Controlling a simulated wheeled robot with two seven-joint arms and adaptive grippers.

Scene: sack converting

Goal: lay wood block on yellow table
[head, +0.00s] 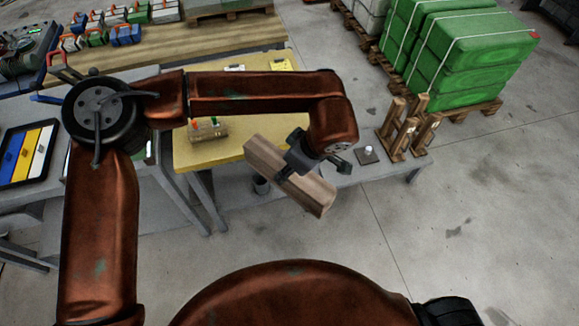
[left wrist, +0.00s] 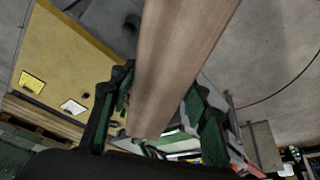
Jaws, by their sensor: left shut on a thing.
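My left gripper (head: 298,160) is shut on a long brown wood block (head: 311,192), around its middle. It holds the block tilted in the air, in front of the yellow table's near right edge in the head view. The yellow table (head: 207,156) lies behind and left of the block, partly hidden by my arm. In the left wrist view the block (left wrist: 187,50) runs between the green and black fingers, and the yellow table (left wrist: 62,50) is at the left. My right gripper is not in view.
A small wooden holder (head: 208,131) with coloured pegs stands on the yellow table. A low grey bench to the right bears wooden racks (head: 404,130) and a small dark plate (head: 369,155). Green sacks (head: 470,50) are stacked on a pallet. Open floor lies at the lower right.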

